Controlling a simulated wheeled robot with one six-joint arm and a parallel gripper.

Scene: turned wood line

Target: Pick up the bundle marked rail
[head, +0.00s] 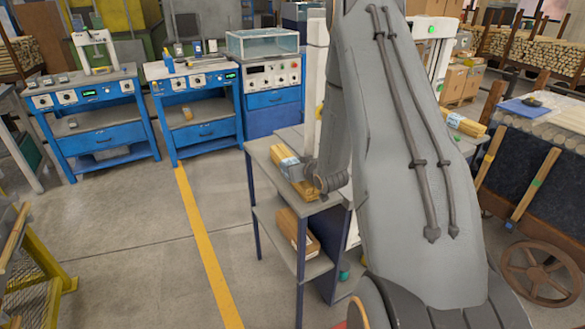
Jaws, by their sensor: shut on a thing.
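A bundle of light wood strips (283,160) with a pale wrap label lies on the top of a grey shelf table, in the middle of the head view. The label's wording is too small to read. My gripper (308,171) is at this bundle, by the label, and is shut on it. My wrist and arm hide part of the bundle and the fingertips. I cannot tell whether the bundle is lifted off the table top. Another labelled bundle (466,124) lies to the right, beyond my arm.
The shelf table (258,147) has a lower shelf holding a brown wood bundle or box (297,232). Blue workbenches (205,130) with instruments stand behind to the left. A wheeled cart (520,200) with wood is at the right. Floor around the yellow line (205,250) is clear.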

